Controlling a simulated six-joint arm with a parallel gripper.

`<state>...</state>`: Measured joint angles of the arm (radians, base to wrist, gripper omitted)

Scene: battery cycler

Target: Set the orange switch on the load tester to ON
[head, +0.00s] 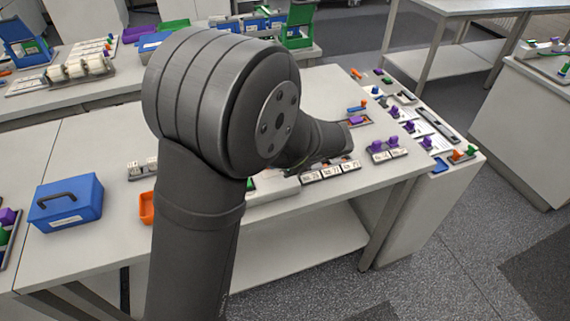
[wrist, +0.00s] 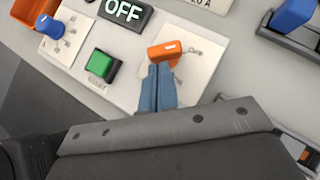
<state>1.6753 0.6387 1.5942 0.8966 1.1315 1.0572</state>
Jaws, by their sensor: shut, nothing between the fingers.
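The orange switch (wrist: 164,52) sits on a cream plate (wrist: 196,42) in the upper middle of the wrist view. Small lettering beside it is too small to read with certainty. A dark display (wrist: 125,11) above and to its left reads OFF. My gripper (wrist: 160,68) is shut and empty, its blue fingertips right at the lower edge of the orange switch. Whether they touch it I cannot tell. In the head view my arm hides the switch and my gripper.
A green button (wrist: 102,66) and a blue knob (wrist: 50,27) are left of the switch in the wrist view. A blue part in a dark holder (wrist: 292,14) is at the upper right. A blue toolbox (head: 66,201) stands on the table's left in the head view.

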